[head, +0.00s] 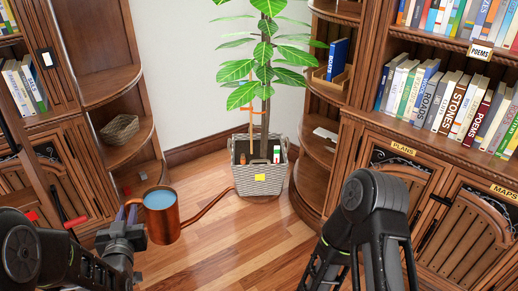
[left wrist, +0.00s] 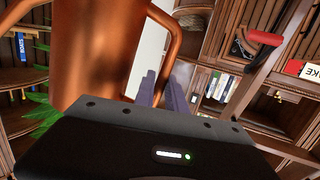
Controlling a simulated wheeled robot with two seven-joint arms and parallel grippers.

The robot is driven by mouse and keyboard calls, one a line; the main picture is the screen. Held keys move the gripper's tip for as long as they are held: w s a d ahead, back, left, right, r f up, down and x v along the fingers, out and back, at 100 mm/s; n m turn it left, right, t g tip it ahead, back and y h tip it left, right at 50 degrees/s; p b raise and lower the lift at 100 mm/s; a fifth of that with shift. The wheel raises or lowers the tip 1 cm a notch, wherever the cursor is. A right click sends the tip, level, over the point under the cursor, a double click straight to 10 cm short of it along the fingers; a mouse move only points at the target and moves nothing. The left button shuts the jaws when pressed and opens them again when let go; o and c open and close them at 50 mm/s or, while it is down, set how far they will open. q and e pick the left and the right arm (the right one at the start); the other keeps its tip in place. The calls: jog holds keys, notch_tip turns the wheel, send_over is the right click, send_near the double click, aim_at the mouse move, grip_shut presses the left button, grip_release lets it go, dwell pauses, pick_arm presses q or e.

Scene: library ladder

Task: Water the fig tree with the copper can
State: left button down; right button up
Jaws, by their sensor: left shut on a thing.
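The copper can (head: 162,222) is in front of my left gripper (head: 128,216), upright or nearly so, with blue-grey water showing at its open top. Its long thin spout runs right and ends near the basket's left side in the picture; I cannot tell the gap. My left gripper is shut on the can's handle (left wrist: 172,48); the fingers also show in the left wrist view (left wrist: 165,88) beside the can body (left wrist: 92,50). The fig tree (head: 264,55) stands in a grey woven basket (head: 240,181) in the corner. My right arm shows at lower right; its fingertips are out of view.
A yellow note (head: 260,177) is on the basket; a brown bottle (head: 243,158) and an orange stake (head: 251,110) stand inside it. Curved bookcases flank the corner, with a small wicker basket (head: 120,129) on the left shelf. The wooden floor (head: 225,235) between is clear.

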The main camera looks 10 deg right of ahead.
pick_arm(q)
jog(key=shift+r, duration=0.15)
jog(key=shift+s+r, duration=0.35)
jog(key=shift+s, duration=0.3)
jog(key=shift+s+r, duration=0.3)
jog(key=shift+s, duration=0.4)
jog(key=shift+s+r, duration=0.35)
jog(key=shift+s, duration=0.3)
jog(key=shift+d, duration=0.1)
